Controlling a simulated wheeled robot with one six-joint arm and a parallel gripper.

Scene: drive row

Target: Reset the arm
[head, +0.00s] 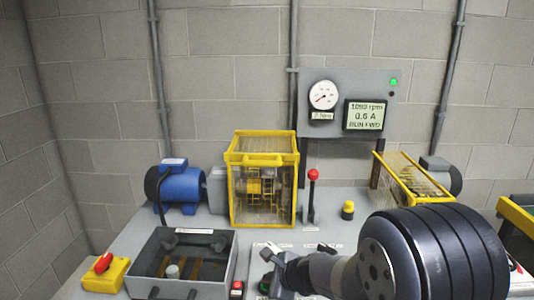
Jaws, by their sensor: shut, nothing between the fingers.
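My arm enters at the lower right, with a large dark joint close to the camera. My gripper (270,257) is small and partly hidden behind my wrist. It is shut and empty, pointing left over the front of the grey bench (130,236), near small labelled controls. A green button (264,286) shows just below it. I cannot tell whether the gripper touches anything.
A grey open-topped box (180,262) and a yellow-based red switch (105,263) stand at the front left. Behind are a blue motor (181,186), a yellow-framed guard (262,180), a red-knobbed lever (313,190) and a yellow button (347,209). A gauge panel (347,85) shows "RUN FWD".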

